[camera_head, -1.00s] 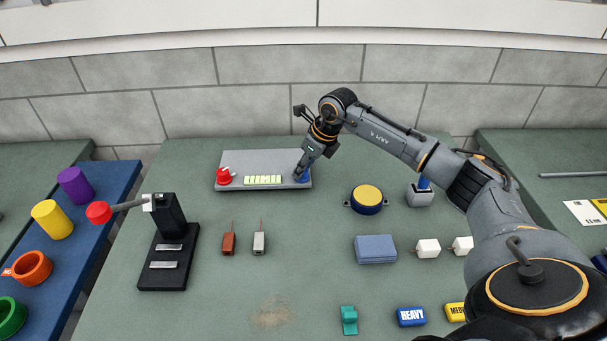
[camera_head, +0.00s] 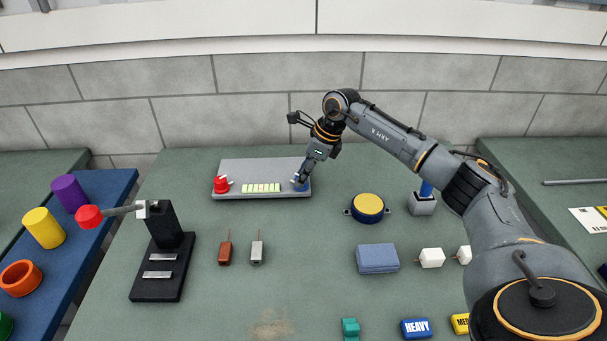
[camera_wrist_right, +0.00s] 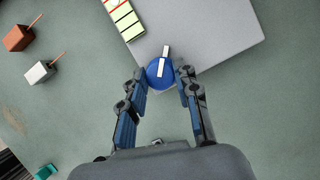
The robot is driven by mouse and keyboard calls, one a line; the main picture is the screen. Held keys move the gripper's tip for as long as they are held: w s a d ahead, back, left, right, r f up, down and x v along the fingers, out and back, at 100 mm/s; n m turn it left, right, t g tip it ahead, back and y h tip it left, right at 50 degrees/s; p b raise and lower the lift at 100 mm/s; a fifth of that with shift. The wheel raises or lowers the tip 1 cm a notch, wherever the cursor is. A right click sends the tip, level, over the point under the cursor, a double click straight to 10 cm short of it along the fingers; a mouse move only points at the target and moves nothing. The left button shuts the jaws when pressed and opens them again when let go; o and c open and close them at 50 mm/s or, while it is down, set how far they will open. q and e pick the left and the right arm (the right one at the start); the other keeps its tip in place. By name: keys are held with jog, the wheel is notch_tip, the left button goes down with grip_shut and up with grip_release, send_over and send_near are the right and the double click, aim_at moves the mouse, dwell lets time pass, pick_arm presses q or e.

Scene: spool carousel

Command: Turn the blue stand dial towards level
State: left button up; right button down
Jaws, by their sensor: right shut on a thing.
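The blue dial (camera_head: 301,187) sits at the right end of a grey panel (camera_head: 262,170) on the green table. In the right wrist view the blue dial (camera_wrist_right: 156,80) has a white pointer bar pointing away from my gripper, leaning slightly right. My right gripper (camera_head: 303,179) reaches down onto the dial. In the wrist view its two fingers (camera_wrist_right: 161,75) are on either side of the dial, shut on it. A red dial (camera_head: 221,185) sits at the panel's left end, and a pale segmented strip (camera_head: 262,188) lies between the dials. My left gripper is not in view.
A yellow-topped round object (camera_head: 368,205) and a blue-grey block (camera_head: 377,259) stand right of the panel. A black stand (camera_head: 160,285) with a red-ended arm is at left. Brown (camera_head: 225,253) and white (camera_head: 257,253) small blocks lie in front of the panel.

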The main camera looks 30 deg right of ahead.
jog(key=shift+r, duration=0.1)
jog(key=c, duration=1)
grip_release()
jog(key=v, duration=1.2)
